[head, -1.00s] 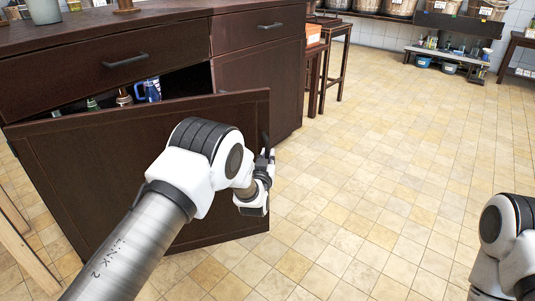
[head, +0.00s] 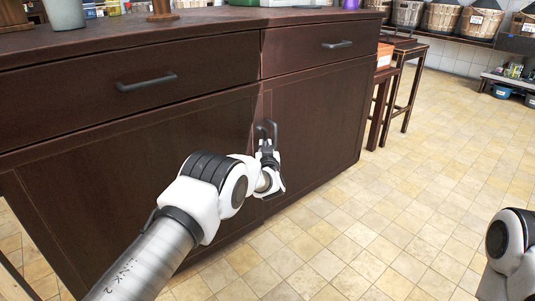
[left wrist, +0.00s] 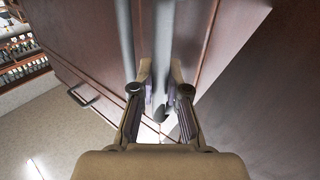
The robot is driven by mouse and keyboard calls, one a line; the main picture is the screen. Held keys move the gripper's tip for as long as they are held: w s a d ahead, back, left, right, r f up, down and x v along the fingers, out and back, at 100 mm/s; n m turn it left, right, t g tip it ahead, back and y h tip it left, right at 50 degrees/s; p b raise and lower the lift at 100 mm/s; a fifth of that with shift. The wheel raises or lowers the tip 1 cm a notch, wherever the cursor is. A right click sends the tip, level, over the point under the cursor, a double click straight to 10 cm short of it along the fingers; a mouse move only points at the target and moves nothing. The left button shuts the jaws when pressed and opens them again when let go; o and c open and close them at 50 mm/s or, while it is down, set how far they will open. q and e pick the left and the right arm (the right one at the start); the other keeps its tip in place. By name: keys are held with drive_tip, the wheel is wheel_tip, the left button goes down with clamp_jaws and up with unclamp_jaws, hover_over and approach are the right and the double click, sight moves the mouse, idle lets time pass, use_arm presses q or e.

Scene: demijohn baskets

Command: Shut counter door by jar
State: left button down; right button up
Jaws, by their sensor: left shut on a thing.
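The dark brown counter door (head: 100,165) sits under the left drawer and looks flush or nearly flush with the counter front; no opening shows above it. A grey jar (head: 65,13) stands on the counter top above it. My left gripper (head: 268,138) is at the door's right edge, by the seam with the neighbouring panel. In the left wrist view, my left gripper (left wrist: 160,80) is shut on a vertical grey bar handle (left wrist: 158,35), partly hidden between the fingers. My right arm's edge shows at the lower right; its gripper is out of view.
The dark counter top (head: 200,22) bears several items along its back. Drawer handles (head: 147,81) stick out above the door. Stools (head: 405,85) stand beyond the counter's right end. The tiled floor (head: 400,215) in front is clear.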

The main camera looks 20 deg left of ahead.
use_arm(q)
drive_tip(key=shift+w+a+f, duration=0.15)
drive_tip(key=shift+w+a, duration=0.15)
drive_tip(key=shift+a, duration=0.1)
drive_tip(key=c, duration=1.5)
unclamp_jaws()
drive_tip(key=shift+d, duration=0.1)
drive_tip(key=o, duration=0.3)
use_arm(e)
drive_tip(key=shift+w, duration=0.35)
use_arm(q)
drive_tip(key=shift+o, duration=0.2)
drive_tip(key=shift+s, duration=0.15)
drive_tip(key=v, duration=1.1)
drive_tip(key=shift+s, duration=0.35)
drive_tip(key=shift+d, duration=0.15)
